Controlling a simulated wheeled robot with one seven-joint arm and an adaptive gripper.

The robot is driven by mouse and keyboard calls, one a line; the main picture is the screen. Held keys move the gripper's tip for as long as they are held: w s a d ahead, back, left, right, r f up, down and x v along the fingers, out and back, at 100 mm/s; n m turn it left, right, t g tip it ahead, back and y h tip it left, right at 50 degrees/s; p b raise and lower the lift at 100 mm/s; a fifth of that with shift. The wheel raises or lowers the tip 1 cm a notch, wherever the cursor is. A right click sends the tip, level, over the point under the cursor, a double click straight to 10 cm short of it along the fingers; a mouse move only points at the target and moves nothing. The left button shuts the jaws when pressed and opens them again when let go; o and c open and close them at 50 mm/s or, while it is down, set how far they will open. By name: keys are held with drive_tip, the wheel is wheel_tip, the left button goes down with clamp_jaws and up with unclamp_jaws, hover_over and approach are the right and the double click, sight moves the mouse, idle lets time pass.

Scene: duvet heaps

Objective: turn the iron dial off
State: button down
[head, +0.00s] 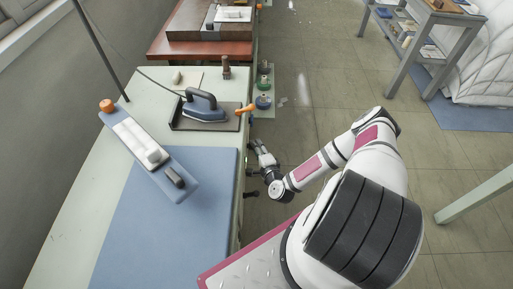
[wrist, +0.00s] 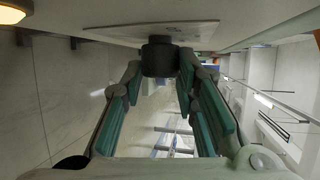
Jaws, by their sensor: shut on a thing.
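The iron (head: 206,108), blue and grey with a dark handle, rests on a dark stand on the pale green table. A dark round dial (wrist: 160,56) stands out from a pale plate (wrist: 190,32) in the wrist view. My gripper (wrist: 160,68) is shut on this dial, with its two teal-padded fingers on either side of it. In the head view, my gripper (head: 258,145) is at the table's right edge, below and right of the iron. I cannot make out the dial there, nor which way it is turned.
The pale table (head: 80,190) bears a blue mat (head: 190,220) and a blue-and-white sleeve-board-like thing (head: 148,155). An orange-handled thing (head: 245,110) and spools (head: 263,102) are near the table edge.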

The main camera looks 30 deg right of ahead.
drive_tip(key=n+t+b, duration=0.1)
drive_tip(key=t+b, duration=0.2)
drive_tip(key=f+n+t+b, duration=0.1)
drive_tip(key=n+t+b, duration=0.1)
drive_tip(key=b, duration=0.1)
drive_tip(key=n+t+b, duration=0.1)
drive_tip(key=t+b, duration=0.2)
drive_tip(key=shift+w+d+f+t+b, duration=0.15)
drive_tip(key=shift+f+t+b, duration=0.15)
drive_tip(key=shift+b, duration=0.1)
drive_tip(key=shift+r+n, duration=0.1)
drive_tip(key=shift+n, duration=0.3)
drive_tip(key=c, duration=1.2)
unclamp_jaws()
drive_tip(key=shift+c, duration=0.2)
